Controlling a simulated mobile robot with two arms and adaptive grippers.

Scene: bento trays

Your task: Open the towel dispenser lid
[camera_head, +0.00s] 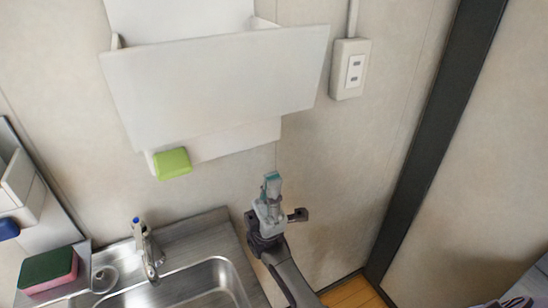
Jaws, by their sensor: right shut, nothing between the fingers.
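The towel dispenser (212,92) is a white box on the wall at the top centre. Its wide front panel tilts outward at the top, with a gap behind it. A green block (172,163) sits at its lower left edge. My right gripper (271,183) is below the dispenser's right part, apart from it, with its fingers together and pointing up. Nothing shows between the fingers. My left gripper is not in view.
A steel sink (180,287) with a faucet (146,249) is at the bottom left, beside a green and pink sponge (48,269). A wall outlet (349,69) is right of the dispenser. A dark vertical post (440,130) stands further right. The wall between is bare.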

